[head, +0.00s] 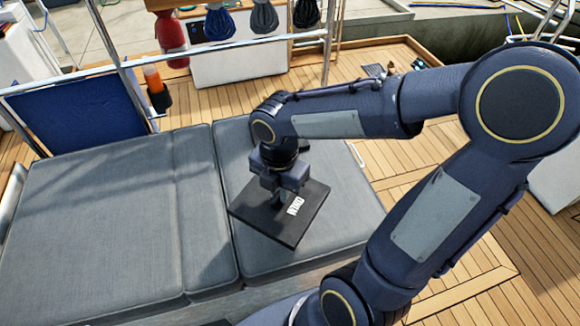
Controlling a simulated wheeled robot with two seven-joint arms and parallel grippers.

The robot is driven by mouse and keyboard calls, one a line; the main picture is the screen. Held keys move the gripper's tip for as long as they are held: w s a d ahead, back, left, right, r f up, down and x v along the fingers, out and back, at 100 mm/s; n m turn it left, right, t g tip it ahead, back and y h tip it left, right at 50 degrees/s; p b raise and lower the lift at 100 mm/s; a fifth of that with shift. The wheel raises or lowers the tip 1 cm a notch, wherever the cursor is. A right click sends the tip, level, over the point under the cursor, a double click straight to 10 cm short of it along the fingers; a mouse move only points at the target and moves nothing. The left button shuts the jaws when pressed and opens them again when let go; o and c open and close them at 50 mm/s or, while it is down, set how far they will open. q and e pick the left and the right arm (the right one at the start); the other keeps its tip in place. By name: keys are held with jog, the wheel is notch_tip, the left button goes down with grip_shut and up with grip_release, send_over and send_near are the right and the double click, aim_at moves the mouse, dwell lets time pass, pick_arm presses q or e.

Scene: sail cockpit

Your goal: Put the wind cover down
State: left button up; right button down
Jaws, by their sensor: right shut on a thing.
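The wind cover (289,231) is a dark, flat, square piece with the white word "WIND" on it. It is at the right end of the grey cushioned seat (95,225), over the right cushion. My right gripper (272,194) points down at the cover's upper left part and is shut on it. The fingertips and the part they grip are mostly hidden by the gripper body. I cannot tell whether the cover touches the cushion. My left gripper is not in view.
A metal rail (200,50) runs behind the seat, with coiled ropes (220,22) and a red fender (172,38) on it. An orange bottle (153,79) sits in a dark holder. The grey cushions left of the cover are clear. Teak deck (400,68) lies beyond.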

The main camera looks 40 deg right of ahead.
jog(key=shift+s+a+f, duration=0.2)
jog(key=shift+s+a, duration=0.05)
jog(key=shift+s, duration=0.45)
jog(key=shift+d+f, duration=0.15)
jog(key=w+d+f, duration=0.1)
jog(key=d, duration=0.1)
jog(key=w+d+f, duration=0.1)
jog(key=w+d, duration=0.1)
jog(key=w+d+f, duration=0.1)
jog(key=d, duration=0.1)
jog(key=shift+w+d+f, duration=0.15)
jog(key=shift+w+f, duration=0.05)
jog(key=shift+f, duration=0.05)
jog(key=w+d+f, duration=0.2)
jog(key=f, duration=0.1)
jog(key=d+f, duration=0.2)
jog(key=shift+w+f, duration=0.1)
jog(key=shift+w, duration=0.3)
jog(key=shift+w+d+f, duration=0.1)
jog(key=shift+f, duration=0.1)
jog(key=f, duration=0.3)
jog(key=shift+w+d+f+b, duration=0.2)
jog(key=shift+f+b, duration=0.15)
